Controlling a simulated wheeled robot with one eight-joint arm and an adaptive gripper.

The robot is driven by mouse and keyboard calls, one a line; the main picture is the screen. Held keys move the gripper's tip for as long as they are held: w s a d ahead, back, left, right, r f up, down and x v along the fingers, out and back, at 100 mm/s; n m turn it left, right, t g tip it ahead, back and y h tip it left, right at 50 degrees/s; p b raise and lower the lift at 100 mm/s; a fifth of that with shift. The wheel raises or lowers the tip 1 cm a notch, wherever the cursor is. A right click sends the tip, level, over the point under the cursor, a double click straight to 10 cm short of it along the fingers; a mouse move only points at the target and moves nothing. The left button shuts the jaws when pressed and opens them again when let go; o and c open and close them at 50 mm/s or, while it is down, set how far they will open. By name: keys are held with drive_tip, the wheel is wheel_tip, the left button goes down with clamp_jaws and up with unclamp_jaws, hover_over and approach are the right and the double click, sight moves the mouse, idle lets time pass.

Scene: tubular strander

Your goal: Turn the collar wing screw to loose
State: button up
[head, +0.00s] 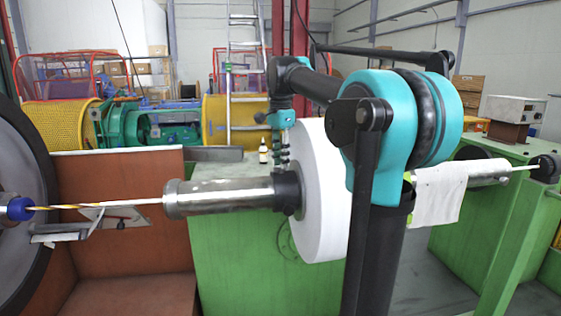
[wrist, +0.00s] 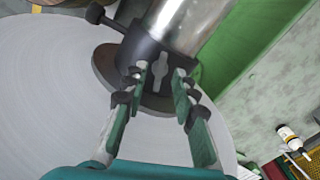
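The black collar (head: 287,190) sits on the steel shaft (head: 222,195) against the white reel (head: 322,190). In the wrist view the collar (wrist: 148,52) is near the top centre, with a small pale upright piece on it that looks like the wing screw (wrist: 160,66). My gripper (wrist: 158,76) is open, its two fingertips on either side of that piece with gaps showing. I cannot tell whether the fingertips reach down to its depth. In the head view my gripper (head: 283,158) points down just above the collar; the wing screw is not clear there.
A dark knobbed rod (wrist: 98,15) sticks out from the collar's left side. A bottle (head: 263,150) stands on the green machine frame (head: 230,176) behind the shaft. A white cloth (head: 438,195) hangs on the shaft at right. The large reel face lies beneath my gripper.

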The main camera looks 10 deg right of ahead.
drive_tip(key=shift+f, duration=0.35)
drive_tip(key=shift+c, duration=0.4)
clamp_jaws()
drive_tip(key=shift+n, duration=0.4)
drive_tip(key=n, duration=0.2)
drive_tip(key=shift+n, duration=0.4)
drive_tip(key=n, duration=0.3)
drive_tip(key=shift+n, duration=0.3)
drive_tip(key=n, duration=0.6)
drive_tip(key=shift+n, duration=0.3)
